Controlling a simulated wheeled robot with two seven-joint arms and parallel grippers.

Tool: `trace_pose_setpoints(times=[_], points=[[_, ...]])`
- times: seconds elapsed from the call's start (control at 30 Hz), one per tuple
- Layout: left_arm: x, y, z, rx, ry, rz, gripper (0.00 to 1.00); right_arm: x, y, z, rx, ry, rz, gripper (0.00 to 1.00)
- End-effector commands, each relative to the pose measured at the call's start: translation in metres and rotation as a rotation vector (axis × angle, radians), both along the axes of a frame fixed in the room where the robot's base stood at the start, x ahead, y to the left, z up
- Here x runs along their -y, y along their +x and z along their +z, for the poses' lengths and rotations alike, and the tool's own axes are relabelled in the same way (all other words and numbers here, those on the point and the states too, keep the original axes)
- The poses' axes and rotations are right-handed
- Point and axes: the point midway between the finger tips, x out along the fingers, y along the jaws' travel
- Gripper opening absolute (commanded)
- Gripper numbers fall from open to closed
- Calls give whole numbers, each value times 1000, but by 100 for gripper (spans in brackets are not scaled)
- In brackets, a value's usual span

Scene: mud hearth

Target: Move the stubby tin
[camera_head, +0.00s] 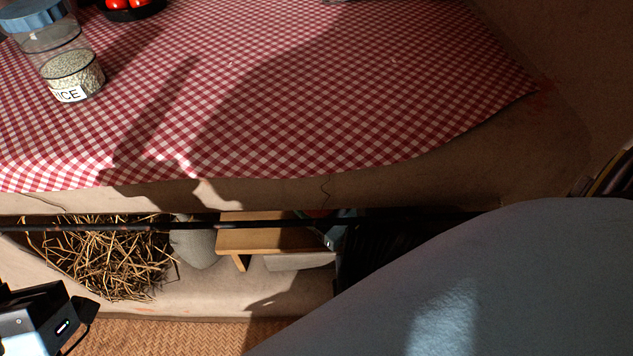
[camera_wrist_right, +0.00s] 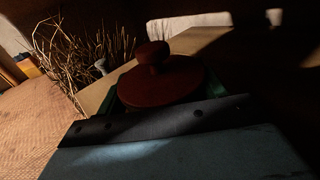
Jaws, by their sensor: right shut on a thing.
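The stubby tin shows in the right wrist view as a round dark red lid with a knob (camera_wrist_right: 160,75); its body is mostly hidden below the lid and behind the gripper. My right gripper (camera_wrist_right: 163,103) is shut on it, with green edges showing at both sides of the lid. In the head view a small reddish patch (camera_head: 318,212) shows in the opening under the ledge, probably the lid, beside a bluish part. My pale right arm hides much of that area. My left gripper (camera_head: 65,315) is partly in view at the lower left, away from the tin; its jaws cannot be made out.
A wooden board (camera_head: 268,238) stands in the opening, with straw (camera_head: 105,255) and a grey object (camera_head: 192,245) left of it. A dark bar (camera_head: 150,226) crosses the opening. Above, a checked cloth (camera_head: 330,100) carries a rice jar (camera_head: 72,75) and a dark bowl (camera_head: 135,14).

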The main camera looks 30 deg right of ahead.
Motion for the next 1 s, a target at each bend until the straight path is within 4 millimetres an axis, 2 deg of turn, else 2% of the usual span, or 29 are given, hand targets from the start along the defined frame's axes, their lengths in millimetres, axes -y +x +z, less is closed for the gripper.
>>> trace_pose_setpoints(times=[0.23,0.57,0.6,0.77,1.0], points=[[0,-1,1,10,-4,-1,0,-5,-9,-1,-1,1,10,45],[0,-2,1,15,-5,0,0,-6,-11,0,-1,1,13,45],[0,-2,1,14,-5,0,0,-6,-11,0,-1,1,13,72],[0,-2,1,12,-5,0,0,-6,-10,0,-1,1,13,93],[0,-1,1,12,-4,-1,0,-6,-10,0,0,0,13,95]])
